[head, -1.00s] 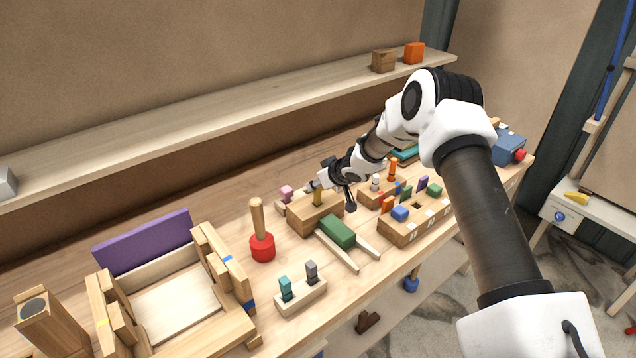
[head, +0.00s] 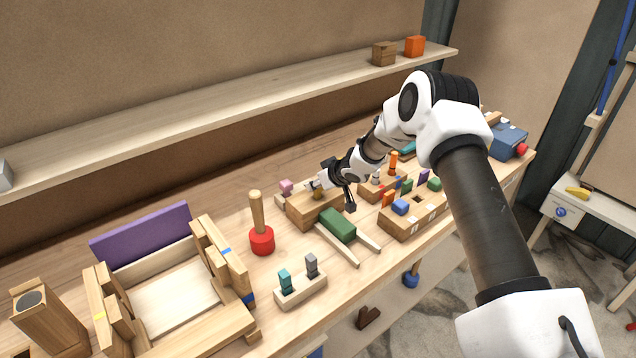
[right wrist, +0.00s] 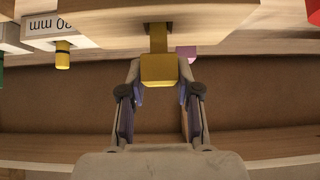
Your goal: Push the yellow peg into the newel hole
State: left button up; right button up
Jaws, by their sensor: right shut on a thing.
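The yellow peg (head: 318,194) stands upright in the top of a wooden block (head: 308,212) on the bench. In the right wrist view its square yellow head (right wrist: 159,70) is between my fingertips, and its narrower shank (right wrist: 157,38) runs into a dark opening in the wood. My right gripper (head: 319,185) is shut on the peg, just above the block; it also shows in the right wrist view (right wrist: 160,80). How deep the shank sits is hidden. My left gripper is not in view.
A red-based mallet (head: 262,240), a green block on two wooden rails (head: 338,226) and a rack with teal and grey pegs (head: 301,292) stand nearby. A pink block (head: 286,187) is close behind. A wooden post with a dark round top (head: 48,318) stands far left.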

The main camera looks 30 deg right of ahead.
jog(key=shift+f, duration=0.15)
jog(key=o, duration=1)
jog(key=shift+o, duration=0.2)
jog(key=v, duration=0.7)
jog(key=shift+s, duration=0.15)
